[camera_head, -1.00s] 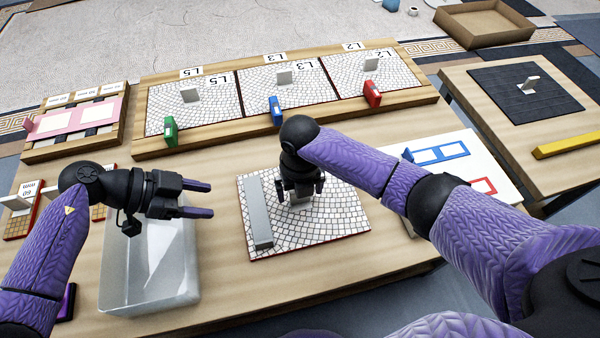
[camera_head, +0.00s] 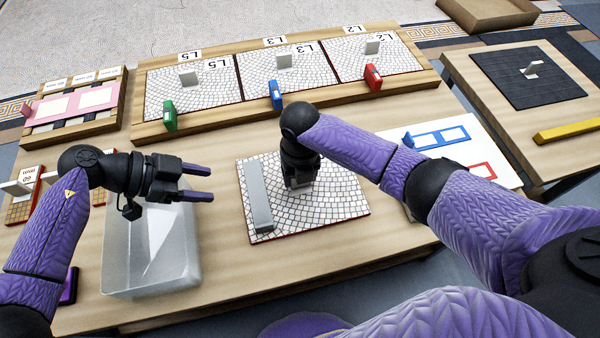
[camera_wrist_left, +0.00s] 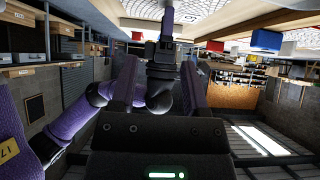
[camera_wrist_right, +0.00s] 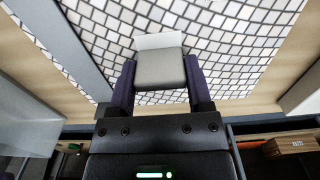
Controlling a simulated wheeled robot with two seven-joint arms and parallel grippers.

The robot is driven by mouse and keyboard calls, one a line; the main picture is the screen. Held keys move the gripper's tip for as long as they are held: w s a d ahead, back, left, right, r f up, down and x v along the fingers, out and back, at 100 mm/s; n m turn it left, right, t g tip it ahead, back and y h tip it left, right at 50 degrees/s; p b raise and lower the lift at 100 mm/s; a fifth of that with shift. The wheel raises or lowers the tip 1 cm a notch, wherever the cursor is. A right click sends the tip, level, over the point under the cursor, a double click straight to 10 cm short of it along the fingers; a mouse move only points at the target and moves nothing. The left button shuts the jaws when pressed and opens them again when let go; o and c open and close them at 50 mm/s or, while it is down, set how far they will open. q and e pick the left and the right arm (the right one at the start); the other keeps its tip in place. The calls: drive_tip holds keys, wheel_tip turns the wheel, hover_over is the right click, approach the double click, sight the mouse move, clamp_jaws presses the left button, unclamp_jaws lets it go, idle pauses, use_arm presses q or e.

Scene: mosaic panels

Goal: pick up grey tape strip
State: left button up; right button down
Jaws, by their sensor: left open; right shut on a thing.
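A tiled mosaic panel (camera_head: 335,205) with a red edge lies on the table. A long grey bar (camera_head: 258,197) lies along its left side; it also shows at the left of the right wrist view (camera_wrist_right: 92,52). My right gripper (camera_wrist_right: 159,80) points down over the panel's middle and is shut on a grey block-like tab (camera_wrist_right: 160,68), with a paler face behind it. In the head view the gripper mostly hides this tab. I cannot tell whether the bar or the tab is the tape strip. My left gripper (camera_head: 204,183) is open and empty above the clear bin.
The clear bin (camera_head: 112,270) stands left of the panel. A wooden rack (camera_head: 205,122) with panels L5, L3, L2 and green, blue and red clips lies behind. A white sheet with blue and red frames (camera_head: 495,150) lies right. Bare tabletop lies before the panel.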

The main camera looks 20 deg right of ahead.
use_arm(q)
drive_tip(key=shift+c, duration=0.3)
drive_tip(key=shift+m, duration=0.3)
drive_tip(key=shift+c, duration=0.3)
drive_tip(key=m+t+y, duration=0.1)
drive_tip(key=m+y, duration=0.5)
drive_tip(key=m, duration=2.9)
approach(263, 225)
drive_tip(key=shift+m, duration=0.3)
drive_tip(key=x, duration=1)
drive_tip(key=shift+d+f, duration=0.1)
drive_tip(key=shift+f, duration=0.15)
clamp_jaws()
